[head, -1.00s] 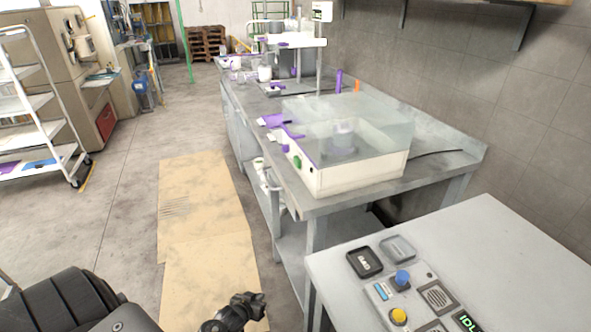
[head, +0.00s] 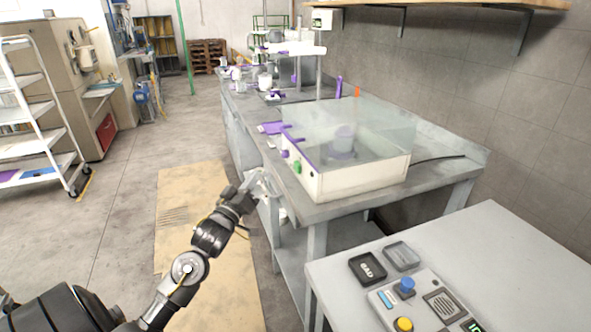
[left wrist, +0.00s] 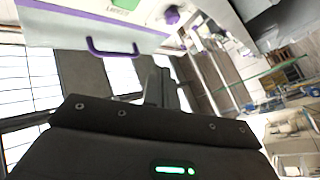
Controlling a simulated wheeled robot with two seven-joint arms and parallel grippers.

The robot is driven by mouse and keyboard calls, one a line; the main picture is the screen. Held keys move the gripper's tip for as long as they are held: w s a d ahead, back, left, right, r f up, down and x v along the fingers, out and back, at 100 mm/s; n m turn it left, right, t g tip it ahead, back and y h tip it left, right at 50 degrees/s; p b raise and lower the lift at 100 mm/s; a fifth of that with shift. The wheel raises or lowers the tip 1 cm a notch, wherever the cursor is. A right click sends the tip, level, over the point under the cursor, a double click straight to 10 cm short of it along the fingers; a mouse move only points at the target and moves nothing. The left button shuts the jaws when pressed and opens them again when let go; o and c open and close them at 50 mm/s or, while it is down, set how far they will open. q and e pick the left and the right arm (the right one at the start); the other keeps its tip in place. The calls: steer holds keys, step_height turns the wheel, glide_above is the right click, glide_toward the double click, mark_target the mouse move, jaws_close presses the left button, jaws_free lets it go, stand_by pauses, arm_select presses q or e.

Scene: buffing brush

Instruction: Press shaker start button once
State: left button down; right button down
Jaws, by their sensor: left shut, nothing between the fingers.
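The shaker (head: 360,182) is a low white box with a clear cover, on the grey bench in the head view. A round green button (head: 297,167) and a purple knob (head: 284,153) sit on its front face. A cylindrical vessel (head: 344,138) stands inside. My left gripper (head: 256,178) is shut and empty, in front of and left of the green button, apart from it. In the left wrist view a white housing with a purple handle (left wrist: 112,50), a purple knob (left wrist: 172,15) and a partly cut-off green part (left wrist: 125,3) shows beyond the gripper. My right gripper is out of view.
A grey table (head: 500,250) at front right bears a panel with a blue button (head: 405,285), a yellow button (head: 403,325) and a cut-off display.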

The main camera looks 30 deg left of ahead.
mark_target(297, 167)
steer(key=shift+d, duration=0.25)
arm_select(q)
steer(key=shift+w, duration=0.1)
